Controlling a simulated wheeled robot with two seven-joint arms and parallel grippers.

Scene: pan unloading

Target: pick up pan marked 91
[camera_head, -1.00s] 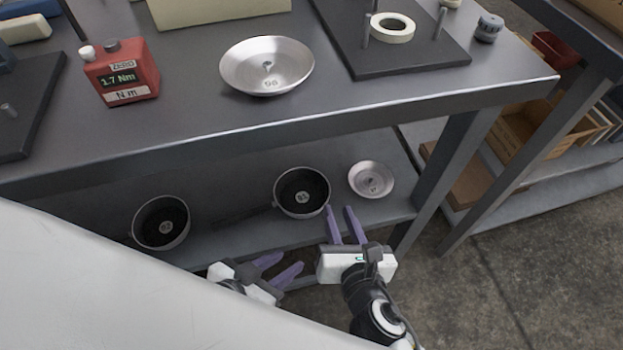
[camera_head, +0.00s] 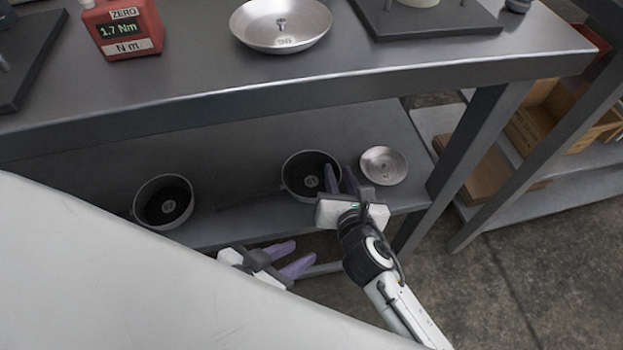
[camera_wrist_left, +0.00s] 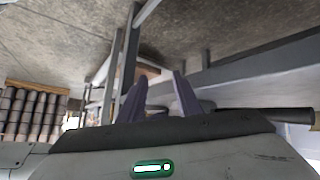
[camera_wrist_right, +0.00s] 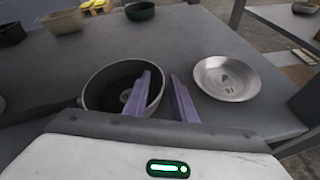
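A dark round pan with a light rim (camera_head: 296,190) sits on the lower shelf. Its small round label is too blurred to read surely. It also shows in the right wrist view (camera_wrist_right: 97,92). My right gripper (camera_head: 345,178) is open at the pan's right side. In the right wrist view, one finger overlaps the pan's right wall and the other is outside it; contact cannot be told. A similar dark pan (camera_head: 163,222) is farther left, label unclear. A small silver pan (camera_head: 397,166) lies to the right. My left gripper (camera_head: 297,256) is open and empty before the shelf.
The tabletop edge (camera_head: 250,101) overhangs the lower shelf. A silver dish (camera_head: 282,42) and a red torque box (camera_head: 122,28) stand on top. A table leg (camera_head: 478,140) rises right of the small silver pan.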

